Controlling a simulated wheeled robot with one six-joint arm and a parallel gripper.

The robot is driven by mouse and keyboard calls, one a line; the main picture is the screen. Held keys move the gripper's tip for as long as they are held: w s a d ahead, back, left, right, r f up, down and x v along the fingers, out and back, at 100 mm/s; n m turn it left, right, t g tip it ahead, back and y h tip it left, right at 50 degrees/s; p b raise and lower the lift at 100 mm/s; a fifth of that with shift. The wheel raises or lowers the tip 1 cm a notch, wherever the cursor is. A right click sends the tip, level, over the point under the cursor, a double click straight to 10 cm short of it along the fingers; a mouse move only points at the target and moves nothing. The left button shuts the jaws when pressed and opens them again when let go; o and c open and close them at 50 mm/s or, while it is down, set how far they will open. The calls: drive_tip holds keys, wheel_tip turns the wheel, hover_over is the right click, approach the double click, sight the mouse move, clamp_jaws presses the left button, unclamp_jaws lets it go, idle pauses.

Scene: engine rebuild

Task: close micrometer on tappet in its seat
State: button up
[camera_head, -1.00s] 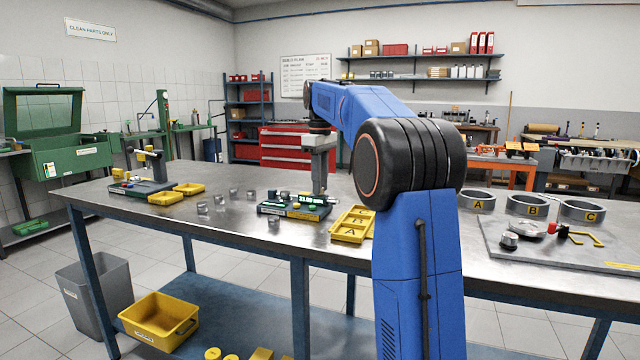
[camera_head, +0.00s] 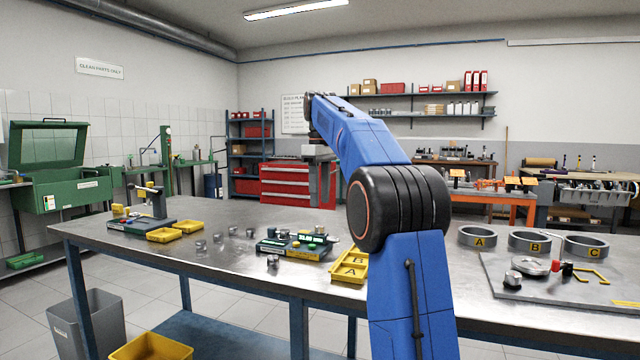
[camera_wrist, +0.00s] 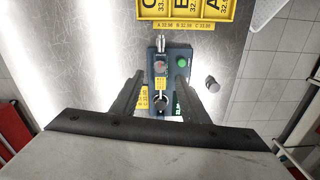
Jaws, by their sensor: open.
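The micrometer station (camera_head: 290,246) is a dark teal block with a lit green display (camera_head: 313,239), standing on the table. In the wrist view its base (camera_wrist: 174,78) lies below my gripper, with a green button (camera_wrist: 182,61), a red round part (camera_wrist: 160,66) and a silver spindle-like part. A dark round piece (camera_wrist: 161,103) sits on it; I cannot tell whether this is the tappet in its seat. A loose tappet (camera_wrist: 212,84) stands beside the base. My gripper (camera_wrist: 158,78) is open and empty, its fingers apart above the station.
Several loose metal tappets stand left of the station, one in front (camera_head: 273,261). A yellow lettered tray (camera_head: 349,267) is close at its right. Yellow bins (camera_head: 165,236) and a second fixture (camera_head: 158,205) stand further left. Rings (camera_head: 478,237) are at the right.

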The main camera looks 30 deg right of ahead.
drive_tip(key=shift+r, duration=2)
drive_tip(key=s+a+f+m+t, duration=0.1)
drive_tip(key=s+a+f+m, duration=0.1)
drive_tip(key=s+a+f, duration=0.55)
drive_tip(key=s+a+f+m+t, duration=0.1)
drive_tip(key=s+a+f, duration=0.3)
drive_tip(key=s, duration=0.7)
drive_tip(key=s+a+f+m+t, duration=0.1)
drive_tip(key=s+a+f, duration=0.3)
drive_tip(key=s+f, duration=0.6)
drive_tip(key=s+a+f+m+t, duration=0.1)
drive_tip(key=s+a+f+m, duration=0.1)
drive_tip(key=s+f, duration=0.9)
wheel_tip(320, 180, down, 3)
drive_tip(key=shift+a+r+t, duration=0.1)
drive_tip(key=shift+a+t, duration=0.3)
drive_tip(key=shift+a, duration=0.45)
drive_tip(key=shift+s, duration=0.1)
